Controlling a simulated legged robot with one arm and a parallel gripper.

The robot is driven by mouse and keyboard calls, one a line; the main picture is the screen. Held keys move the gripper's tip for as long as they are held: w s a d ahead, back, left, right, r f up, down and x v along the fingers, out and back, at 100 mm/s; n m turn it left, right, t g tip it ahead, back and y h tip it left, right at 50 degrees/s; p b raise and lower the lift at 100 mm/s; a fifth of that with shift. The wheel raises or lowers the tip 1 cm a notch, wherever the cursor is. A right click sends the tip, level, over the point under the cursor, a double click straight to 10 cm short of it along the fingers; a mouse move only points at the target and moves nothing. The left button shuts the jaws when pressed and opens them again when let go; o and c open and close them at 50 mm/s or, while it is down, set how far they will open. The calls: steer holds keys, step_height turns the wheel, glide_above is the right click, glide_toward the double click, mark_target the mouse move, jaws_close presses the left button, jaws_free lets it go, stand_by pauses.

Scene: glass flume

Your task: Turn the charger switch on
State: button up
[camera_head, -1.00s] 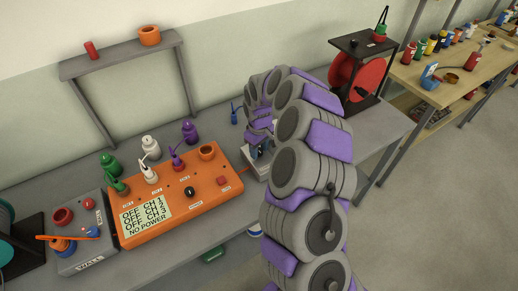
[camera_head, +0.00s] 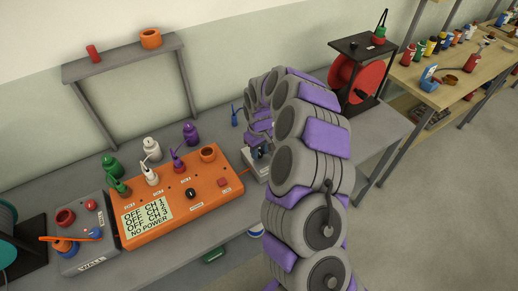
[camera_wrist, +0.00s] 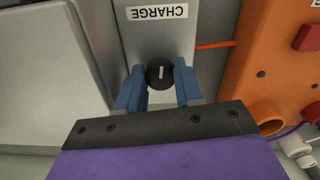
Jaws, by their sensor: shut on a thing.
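The charger is a grey box labelled CHARGE (camera_wrist: 157,38) in the wrist view. It carries a round black knob switch (camera_wrist: 160,73) with a white mark that points along the length of the box. My gripper (camera_wrist: 160,84) has its two blue fingers on either side of the knob and is shut on it. In the head view the charger (camera_head: 252,165) is a light box right of the orange unit, and my arm hides most of it. My gripper (camera_head: 258,152) is small there and partly hidden.
The orange unit (camera_head: 160,226) has a display reading OFF for its channels and NO POWER. Coloured plugs stand behind it. A grey wall box (camera_head: 88,260) is at its left, and a red reel (camera_head: 358,85) stands at the right. An orange cable (camera_wrist: 215,45) runs from the charger.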

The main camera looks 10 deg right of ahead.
steer(key=m+p, duration=0.4)
steer(key=m, duration=0.1)
steer(key=shift+r, duration=0.15)
steer(key=m+p, duration=0.1)
steer(key=m, duration=0.2)
steer(key=shift+s+p, duration=0.1)
steer(key=shift+p, duration=0.2)
steer(key=m+p, duration=0.2)
steer(key=m, duration=0.2)
steer(key=shift+a, duration=0.1)
steer(key=shift+m+p, duration=0.75)
steer(key=shift+m, duration=1.35)
steer(key=shift+w+a, duration=0.1)
steer(key=shift+w, duration=0.1)
steer(key=o, duration=0.8)
step_height(320, 180, up, 17)
steer(key=shift+a+r+p, duration=0.1)
steer(key=shift+p, duration=0.55)
